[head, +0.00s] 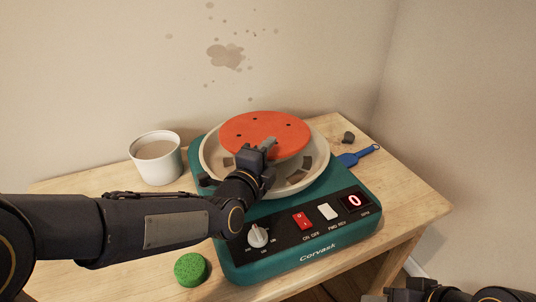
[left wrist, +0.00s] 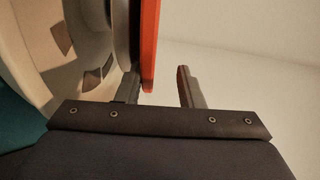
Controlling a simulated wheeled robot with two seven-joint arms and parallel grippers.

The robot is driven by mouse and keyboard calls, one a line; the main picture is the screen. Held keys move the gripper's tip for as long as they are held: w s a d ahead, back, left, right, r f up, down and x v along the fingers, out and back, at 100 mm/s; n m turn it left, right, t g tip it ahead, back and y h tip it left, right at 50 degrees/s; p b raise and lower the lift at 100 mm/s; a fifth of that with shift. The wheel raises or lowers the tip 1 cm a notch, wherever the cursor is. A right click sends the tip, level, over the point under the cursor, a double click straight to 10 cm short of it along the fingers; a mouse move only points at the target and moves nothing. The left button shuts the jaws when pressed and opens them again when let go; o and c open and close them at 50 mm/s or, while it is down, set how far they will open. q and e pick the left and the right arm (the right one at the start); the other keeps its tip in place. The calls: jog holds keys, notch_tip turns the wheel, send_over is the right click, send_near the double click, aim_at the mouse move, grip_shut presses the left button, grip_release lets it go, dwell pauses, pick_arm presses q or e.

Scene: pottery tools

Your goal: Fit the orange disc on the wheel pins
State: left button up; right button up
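The orange disc (head: 262,127) lies flat over the wheel head of the teal pottery wheel (head: 262,268), with several small dark holes in its top. In the left wrist view, the disc (left wrist: 149,45) shows edge-on, close against the grey wheel head (left wrist: 121,35). I cannot tell whether it is fully seated; no pins show. My left gripper (head: 263,148) is at the disc's near rim. Its fingers (left wrist: 160,90) stand apart on either side of the rim, with a clear gap to one finger. My right gripper (head: 440,294) is at the bottom right, partly cut off.
A cream splash pan (head: 212,160) surrounds the wheel head. A white cup (head: 156,160) stands at the left, a green sponge (head: 190,269) at the front left. A blue tool (head: 358,156) and a small dark lump (head: 348,138) lie at the right. The table's right end (head: 415,205) is clear.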

pick_arm(q)
jog(key=shift+f, duration=0.25)
jog(key=shift+s, duration=0.2)
jog(key=p+v, duration=0.1)
jog(key=v, duration=0.6)
jog(key=shift+s+a+r, duration=0.15)
jog(key=shift+a+r, duration=0.05)
jog(key=shift+r, duration=0.05)
